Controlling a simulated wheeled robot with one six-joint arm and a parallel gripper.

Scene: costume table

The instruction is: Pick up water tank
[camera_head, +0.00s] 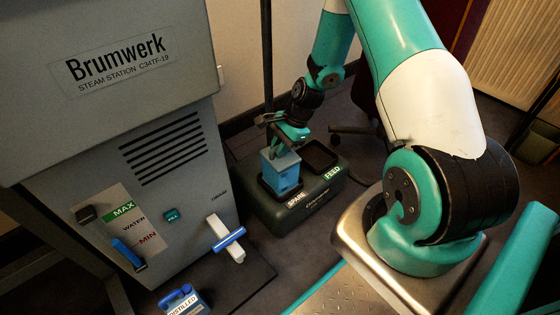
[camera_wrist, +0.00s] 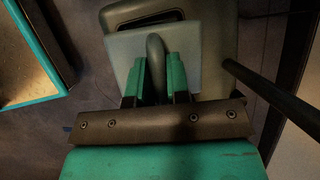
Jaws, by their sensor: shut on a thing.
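The blue water tank (camera_head: 281,174) stands upright at the SPARE slot of a dark dock (camera_head: 325,200) on the floor. I cannot tell whether it is fully seated or slightly raised. My gripper (camera_head: 284,147) is above the tank, pointing down. In the wrist view the tank's pale top (camera_wrist: 126,52) shows, with a dark rounded handle between the two green fingers of my gripper (camera_wrist: 157,74). The fingers are shut on this handle. The tank's lower end is hidden by the slot rim.
The FEED slot (camera_head: 320,154) beside the tank is empty. A grey Brumwerk steam station (camera_head: 150,130) stands to the left, with a lever (camera_head: 228,240). A blue DISTILLED jug (camera_head: 181,299) stands in front of it. A thin dark pole (camera_head: 267,60) rises behind the dock; it also shows in the wrist view (camera_wrist: 275,95).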

